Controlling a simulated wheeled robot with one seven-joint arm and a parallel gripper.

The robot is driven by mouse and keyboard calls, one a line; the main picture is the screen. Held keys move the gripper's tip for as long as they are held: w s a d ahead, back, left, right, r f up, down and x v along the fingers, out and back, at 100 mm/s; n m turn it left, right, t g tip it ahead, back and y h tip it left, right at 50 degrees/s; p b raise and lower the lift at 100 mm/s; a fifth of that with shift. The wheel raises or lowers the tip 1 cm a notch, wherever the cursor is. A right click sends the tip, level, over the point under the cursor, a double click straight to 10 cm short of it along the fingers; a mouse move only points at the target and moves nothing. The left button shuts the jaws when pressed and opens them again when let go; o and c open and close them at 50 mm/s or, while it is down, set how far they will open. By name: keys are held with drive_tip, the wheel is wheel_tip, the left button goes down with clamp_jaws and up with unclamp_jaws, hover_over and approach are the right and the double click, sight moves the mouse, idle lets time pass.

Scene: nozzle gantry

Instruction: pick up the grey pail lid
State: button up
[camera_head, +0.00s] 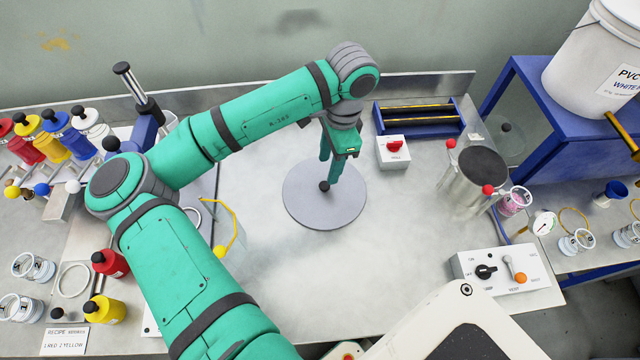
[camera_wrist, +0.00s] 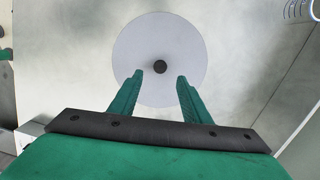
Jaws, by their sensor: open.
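The grey pail lid (camera_head: 318,207) is a flat round disc lying on the metal worktop, with a small dark knob near its middle. In the wrist view the lid (camera_wrist: 185,45) shows whole apart from its lower edge, and its dark knob (camera_wrist: 160,67) sits just beyond the fingertips. My gripper (camera_head: 330,178) points down over the lid. In the wrist view my gripper (camera_wrist: 160,74) is open, with its two green fingers apart and nothing between them. I cannot tell the exact height of the fingertips above the lid.
A white box with a red knob (camera_head: 393,152) and a blue roller rack (camera_head: 420,118) stand behind right of the lid. A metal pot (camera_head: 472,180) and a control box (camera_head: 495,277) are to the right. Bottles and jars crowd the left. The worktop right of the lid is clear.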

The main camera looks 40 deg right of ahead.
sight(325, 184)
drive_tip(key=shift+w+a+f, duration=0.1)
drive_tip(key=shift+a+f, duration=0.1)
drive_tip(key=shift+f, duration=1.8)
drive_tip(key=shift+w+a+f, duration=0.1)
drive_tip(key=shift+a+f, duration=0.05)
drive_tip(key=shift+f, duration=1.8)
clamp_jaws()
wheel_tip(325, 184, up, 18)
